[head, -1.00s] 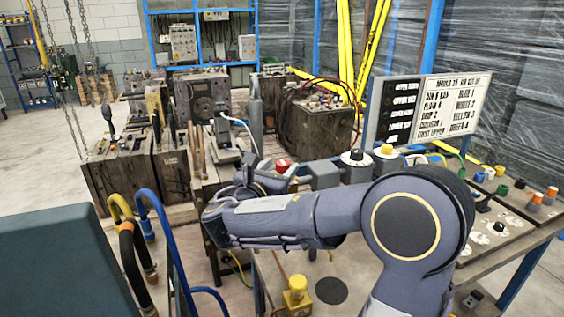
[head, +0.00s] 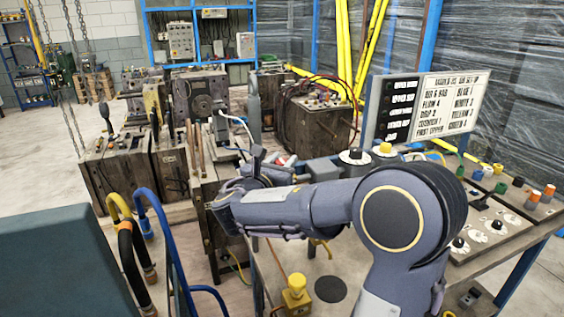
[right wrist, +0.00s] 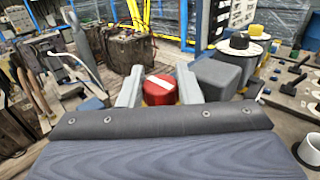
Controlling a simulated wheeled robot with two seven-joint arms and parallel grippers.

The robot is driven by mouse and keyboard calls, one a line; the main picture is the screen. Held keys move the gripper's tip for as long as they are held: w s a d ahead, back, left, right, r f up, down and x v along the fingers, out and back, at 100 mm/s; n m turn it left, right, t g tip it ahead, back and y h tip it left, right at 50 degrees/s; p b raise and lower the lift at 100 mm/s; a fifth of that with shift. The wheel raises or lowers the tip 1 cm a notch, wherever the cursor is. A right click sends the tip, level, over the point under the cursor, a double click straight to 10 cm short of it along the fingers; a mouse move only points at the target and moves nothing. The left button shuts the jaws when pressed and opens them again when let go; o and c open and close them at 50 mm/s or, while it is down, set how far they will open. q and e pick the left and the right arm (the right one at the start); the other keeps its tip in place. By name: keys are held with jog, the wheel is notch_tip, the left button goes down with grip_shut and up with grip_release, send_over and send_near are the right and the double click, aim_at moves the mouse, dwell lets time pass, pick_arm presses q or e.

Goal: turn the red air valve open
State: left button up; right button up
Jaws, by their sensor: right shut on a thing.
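The red air valve (right wrist: 159,92) is a round red knob with a pale bar across its top. In the right wrist view it sits between the two grey fingers of my right gripper (right wrist: 158,84), which is shut on it. In the head view only a small red part of the valve (head: 287,161) shows beyond my right wrist, and the fingers (head: 276,164) are partly hidden. My left gripper is not in view.
A grey box (head: 323,170) stands just right of the valve, beside a black knob (head: 354,156) and a yellow knob (head: 386,148). A signboard (head: 452,105) stands behind. A yellow fitting (head: 296,296) and hoses are nearer me.

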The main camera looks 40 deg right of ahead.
jog(key=shift+t, duration=0.3)
jog(key=n+t+y+b, duration=0.2)
jog(key=t, duration=0.1)
jog(key=shift+s+d+f+n, duration=0.1)
jog(key=shift+f+n, duration=0.15)
jog(key=shift+n, duration=0.15)
jog(key=n+t+y+b, duration=0.2)
jog(key=n+y+b, duration=0.1)
jog(key=y+b, duration=0.1)
jog(key=n+t+y+b, duration=0.2)
jog(key=n+y+b, duration=0.1)
jog(key=y+b, duration=0.2)
jog(key=n+t+y+b, duration=0.2)
jog(key=n+y+b, duration=0.1)
jog(key=y+b, duration=0.2)
jog(key=shift+d+n+b, duration=0.1)
jog(key=shift+n+b, duration=0.3)
jog(key=n+y+b, duration=0.1)
jog(key=n+y, duration=0.1)
jog(key=y, duration=0.2)
jog(key=shift+r+n, duration=0.15)
jog(key=shift+n, duration=0.15)
jog(key=shift+r+n+g+y, duration=0.1)
jog(key=shift+n+g+y, duration=0.8)
jog(key=shift+n+y, duration=0.85)
jog(key=shift+a+m+y, duration=0.2)
jog(key=shift+m+y, duration=0.05)
jog(key=shift+y, duration=0.2)
jog(key=o, duration=0.9)
jog(key=shift+o, duration=0.2)
